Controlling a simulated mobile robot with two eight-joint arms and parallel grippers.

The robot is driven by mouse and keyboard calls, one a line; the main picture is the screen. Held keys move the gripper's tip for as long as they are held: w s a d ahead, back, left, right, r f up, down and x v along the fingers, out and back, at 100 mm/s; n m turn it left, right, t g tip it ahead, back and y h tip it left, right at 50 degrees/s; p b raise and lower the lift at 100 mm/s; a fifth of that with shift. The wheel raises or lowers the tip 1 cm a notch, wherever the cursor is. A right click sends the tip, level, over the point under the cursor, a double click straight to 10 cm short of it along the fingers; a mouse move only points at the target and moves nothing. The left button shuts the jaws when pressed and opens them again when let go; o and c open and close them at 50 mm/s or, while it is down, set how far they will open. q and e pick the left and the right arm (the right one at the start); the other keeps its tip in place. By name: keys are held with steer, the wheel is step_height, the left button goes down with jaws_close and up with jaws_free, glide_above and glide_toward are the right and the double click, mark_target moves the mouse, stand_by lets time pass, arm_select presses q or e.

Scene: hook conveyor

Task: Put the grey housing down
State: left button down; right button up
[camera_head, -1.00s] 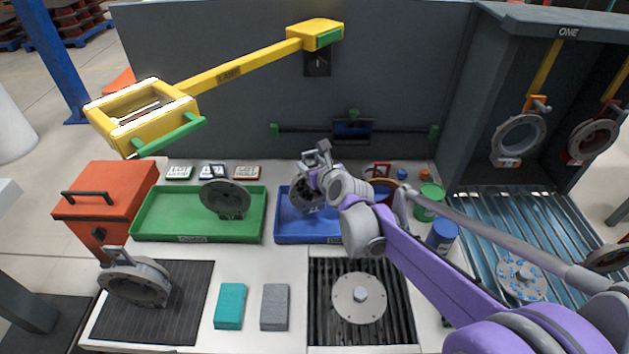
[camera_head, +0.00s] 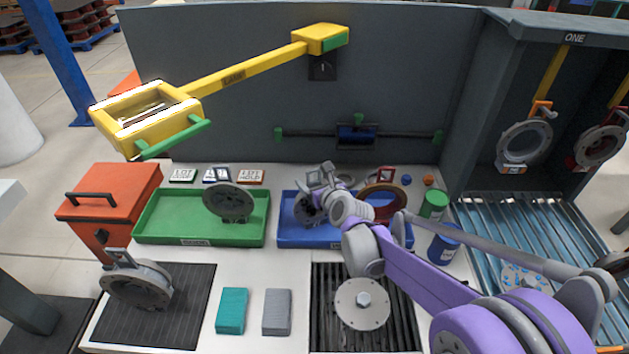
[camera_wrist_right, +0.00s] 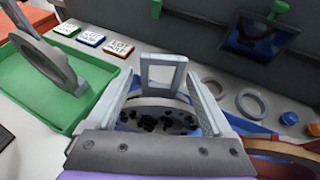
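The grey housing (camera_head: 308,211), a round grey disc with a dark speckled face, is low over or in the blue tray (camera_head: 294,241). My right gripper (camera_head: 321,174) is at its top, with the arm reaching in from the right. The speckled disc (camera_wrist_right: 155,118) shows between the fingers. Whether its underside touches the tray floor is hidden. My left gripper is not in view.
A green tray (camera_head: 160,240) with another grey disc (camera_head: 228,202) stands left of the blue tray. A red-brown ring (camera_head: 384,190) is at the blue tray's right. Blue (camera_head: 444,245) and green (camera_head: 433,204) cans stand right. Another grey housing (camera_head: 137,284) sits on the left mat.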

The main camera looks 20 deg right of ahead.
steer(key=shift+r, duration=0.1)
steer(key=shift+s+r, duration=0.15)
steer(key=v, duration=1.2)
steer(key=s+f+n+g, duration=0.4)
steer(key=s+f+n, duration=0.2)
steer(key=s+n, duration=0.6)
steer(key=s+f+n+g+h, duration=0.1)
steer(key=s+f+n+g, duration=0.3)
steer(key=s+n, duration=0.9)
step_height(320, 180, down, 2)
steer(key=a+n, duration=0.1)
steer(key=n, duration=0.8)
steer(key=shift+n+p, duration=0.3)
steer(key=shift+n, duration=0.1)
